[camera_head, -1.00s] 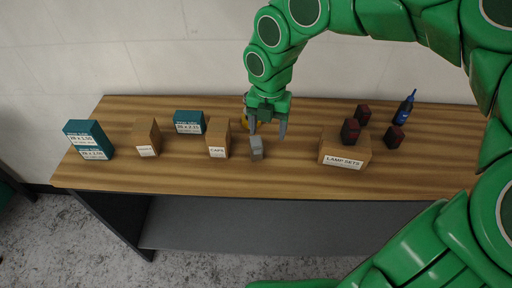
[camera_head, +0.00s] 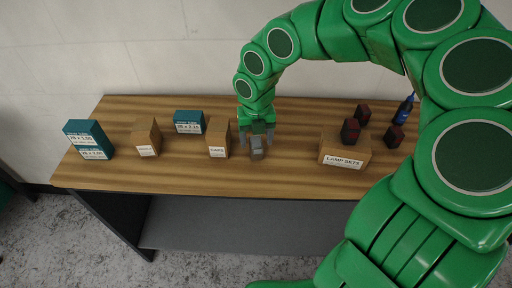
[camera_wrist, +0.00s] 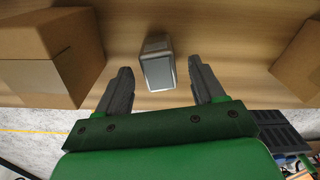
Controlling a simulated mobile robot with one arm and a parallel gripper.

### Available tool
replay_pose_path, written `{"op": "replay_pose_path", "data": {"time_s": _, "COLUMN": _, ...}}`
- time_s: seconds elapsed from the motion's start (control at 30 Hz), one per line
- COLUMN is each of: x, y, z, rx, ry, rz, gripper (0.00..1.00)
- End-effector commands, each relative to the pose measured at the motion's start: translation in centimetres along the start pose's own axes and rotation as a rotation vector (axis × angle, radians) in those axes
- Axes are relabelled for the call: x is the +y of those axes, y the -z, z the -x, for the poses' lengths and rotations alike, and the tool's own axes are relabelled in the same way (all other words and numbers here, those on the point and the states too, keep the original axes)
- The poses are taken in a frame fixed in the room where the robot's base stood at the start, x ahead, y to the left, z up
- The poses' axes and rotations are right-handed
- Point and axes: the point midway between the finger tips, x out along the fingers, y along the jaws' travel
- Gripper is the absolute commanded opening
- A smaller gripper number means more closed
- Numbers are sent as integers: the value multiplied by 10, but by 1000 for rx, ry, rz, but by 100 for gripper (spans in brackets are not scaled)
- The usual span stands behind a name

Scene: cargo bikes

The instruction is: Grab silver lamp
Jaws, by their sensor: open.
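The silver lamp (camera_head: 257,153) is a small grey block standing on the wooden bench, between the CAPS box and the LAMP SETS box. In the wrist view the silver lamp (camera_wrist: 158,63) lies between and just beyond the fingertips, with its light face toward the camera. My gripper (camera_head: 257,136) points down at the lamp from behind and above. In the wrist view my gripper (camera_wrist: 158,75) is open, one finger on each side, with gaps to the lamp. Whether the fingertips reach down beside it is hard to tell.
A brown CAPS box (camera_head: 218,138) stands close to the left of the lamp. The LAMP SETS box (camera_head: 344,152) stands to the right, with dark red lamps (camera_head: 350,131) on and behind it. A blue bottle (camera_head: 404,110) is at the back right. Bare bench (camera_head: 290,165) lies between.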

Motion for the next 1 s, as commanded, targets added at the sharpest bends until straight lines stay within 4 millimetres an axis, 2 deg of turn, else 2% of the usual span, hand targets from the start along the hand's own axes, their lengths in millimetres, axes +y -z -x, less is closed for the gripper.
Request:
{"op": "replay_pose_path", "data": {"time_s": 0.2, "x": 0, "y": 1, "z": -27, "rx": 2, "ry": 1, "rz": 0, "gripper": 68}}
{"op": "replay_pose_path", "data": {"time_s": 0.5, "x": 1, "y": 0, "z": -31, "rx": 0, "ry": -1, "rz": -1, "gripper": 67}}
{"op": "replay_pose_path", "data": {"time_s": 0.87, "x": 1, "y": 0, "z": -31, "rx": 0, "ry": -1, "rz": -1, "gripper": 11}}
{"op": "replay_pose_path", "data": {"time_s": 1.0, "x": 1, "y": 0, "z": -31, "rx": 0, "ry": -1, "rz": -1, "gripper": 11}}
